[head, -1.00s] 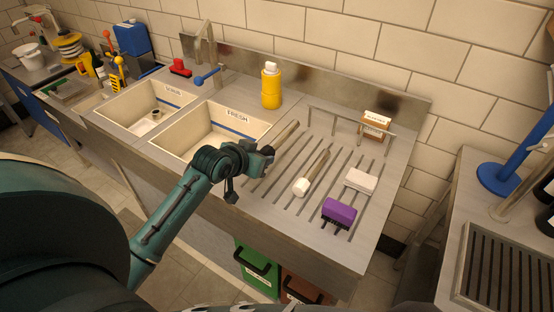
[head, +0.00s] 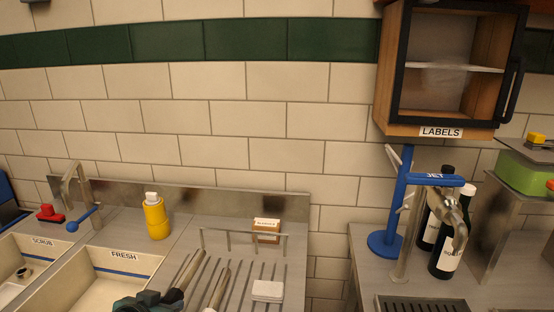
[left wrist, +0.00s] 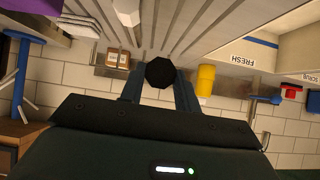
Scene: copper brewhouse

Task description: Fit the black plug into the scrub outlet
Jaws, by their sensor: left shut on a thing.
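The scrub outlet (head: 24,272) is a small round fitting on the floor of the SCRUB basin (head: 42,256), at the left edge of the head view. In the left wrist view, my left gripper (left wrist: 159,82) is shut on the black plug (left wrist: 160,71), whose dark octagonal face shows between the fingers. The plug is apart from the outlet. My right gripper is not in view.
A yellow bottle (head: 157,219) stands behind the FRESH basin. The tap (head: 74,185), blue lever (head: 84,219) and red object (head: 49,214) are behind the basins. A white block (head: 267,291) and brush handles lie on the drainboard, before a rail (head: 229,240).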

